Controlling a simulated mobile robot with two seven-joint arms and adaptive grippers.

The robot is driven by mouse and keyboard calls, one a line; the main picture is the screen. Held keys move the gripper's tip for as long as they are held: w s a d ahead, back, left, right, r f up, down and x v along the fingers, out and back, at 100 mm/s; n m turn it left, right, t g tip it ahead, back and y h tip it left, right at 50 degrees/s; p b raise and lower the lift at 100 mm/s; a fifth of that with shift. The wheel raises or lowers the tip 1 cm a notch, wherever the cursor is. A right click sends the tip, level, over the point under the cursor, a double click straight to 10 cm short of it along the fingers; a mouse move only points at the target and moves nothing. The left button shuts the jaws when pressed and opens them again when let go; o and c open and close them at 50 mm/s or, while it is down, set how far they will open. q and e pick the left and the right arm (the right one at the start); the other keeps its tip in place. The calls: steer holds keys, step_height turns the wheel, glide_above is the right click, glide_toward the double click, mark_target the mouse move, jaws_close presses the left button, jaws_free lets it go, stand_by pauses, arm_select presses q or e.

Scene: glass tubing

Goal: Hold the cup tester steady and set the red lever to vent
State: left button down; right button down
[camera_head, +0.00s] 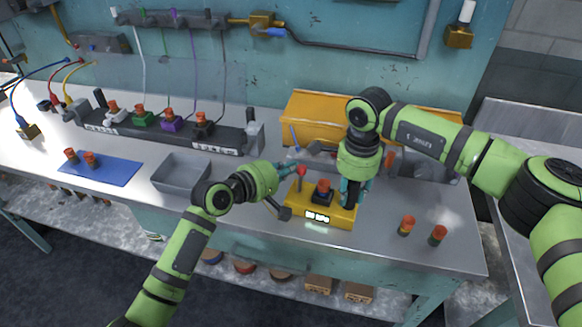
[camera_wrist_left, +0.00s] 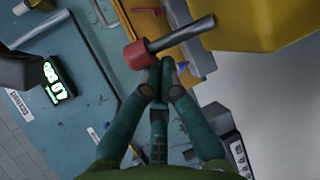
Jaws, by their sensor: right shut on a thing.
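The yellow cup tester (camera_head: 322,214) stands on the bench with a lit display on its front and a dark cup fitting with an orange-red top (camera_head: 323,186) on it. Its red lever knob (camera_head: 301,171) stands at its left rear; in the left wrist view the red knob (camera_wrist_left: 138,55) sits on a grey rod. My left gripper (camera_head: 292,169) is at the knob, its fingertips (camera_wrist_left: 160,68) together just beside it; contact is unclear. My right gripper (camera_head: 354,192) comes down at the tester's right end and is shut on it; its fingertips are partly hidden.
A grey tray (camera_head: 181,172) and a blue mat (camera_head: 99,168) with two orange-topped pieces lie to the left. Two similar pieces (camera_head: 407,226) stand right of the tester. A yellow case (camera_head: 310,110) and a rack (camera_head: 170,130) stand behind. The front bench edge is close.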

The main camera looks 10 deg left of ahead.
arm_select(q)
steer(key=shift+s+r, duration=0.1)
steer(key=shift+s, duration=0.15)
steer(key=shift+s+a, duration=0.1)
steer(key=shift+s, duration=0.45)
steer(key=shift+s+a+m+t+h, duration=0.1)
steer(key=shift+s+m+t+h, duration=0.2)
steer(key=shift+s+t+h, duration=0.25)
arm_select(e)
steer(key=shift+a, duration=0.1)
arm_select(q)
steer(key=shift+s, duration=0.25)
steer(key=s+a, duration=0.1)
steer(key=a, duration=0.1)
steer(key=s+a+f, duration=0.1)
steer(key=a, duration=0.1)
steer(key=s+a+f, duration=0.1)
steer(key=a, duration=0.2)
steer(key=shift+s, duration=0.25)
